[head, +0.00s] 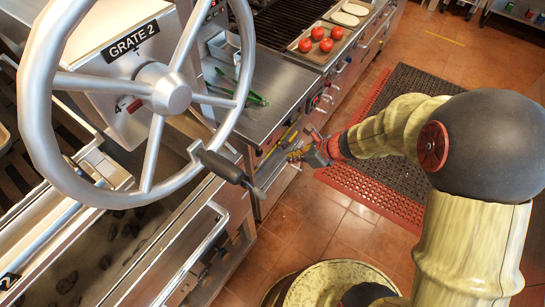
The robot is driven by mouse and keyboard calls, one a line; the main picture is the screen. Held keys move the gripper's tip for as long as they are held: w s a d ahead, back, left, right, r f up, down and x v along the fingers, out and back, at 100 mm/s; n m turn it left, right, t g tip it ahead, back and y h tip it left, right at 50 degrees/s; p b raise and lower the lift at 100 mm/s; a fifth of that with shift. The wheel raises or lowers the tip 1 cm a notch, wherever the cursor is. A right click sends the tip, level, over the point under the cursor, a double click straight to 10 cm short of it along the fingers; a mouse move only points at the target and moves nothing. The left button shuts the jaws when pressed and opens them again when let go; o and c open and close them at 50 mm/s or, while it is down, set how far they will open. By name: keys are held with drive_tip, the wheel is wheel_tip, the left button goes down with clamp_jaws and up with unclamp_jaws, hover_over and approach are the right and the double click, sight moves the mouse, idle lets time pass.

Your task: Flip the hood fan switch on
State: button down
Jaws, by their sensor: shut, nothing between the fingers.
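My gripper (293,156) is at the end of my yellowish arm, near the middle of the head view. It is small in the picture, shut and empty, beside the front edge of the steel counter. I cannot tell whether it touches the counter. No hood fan switch can be made out for certain. A small dark panel with a red mark (215,9) shows at the top, but its kind is unclear.
A large steel handwheel (170,93) with a black grip fills the left, before a box labelled GRATE 2 (128,38). A red-edged black mat (395,120) lies on the tiled floor.

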drive_tip(key=w+a+r+b+x, duration=0.1)
drive_tip(key=b+x, duration=0.4)
drive_tip(key=x, duration=0.7)
drive_tip(key=shift+w+a, duration=0.35)
drive_tip(key=shift+a, duration=0.25)
drive_tip(key=shift+r, duration=0.1)
drive_tip(key=shift+w+a+f, duration=0.2)
drive_tip(key=shift+a+f, duration=0.05)
drive_tip(key=shift+a, duration=0.05)
drive_tip(key=shift+r, duration=0.15)
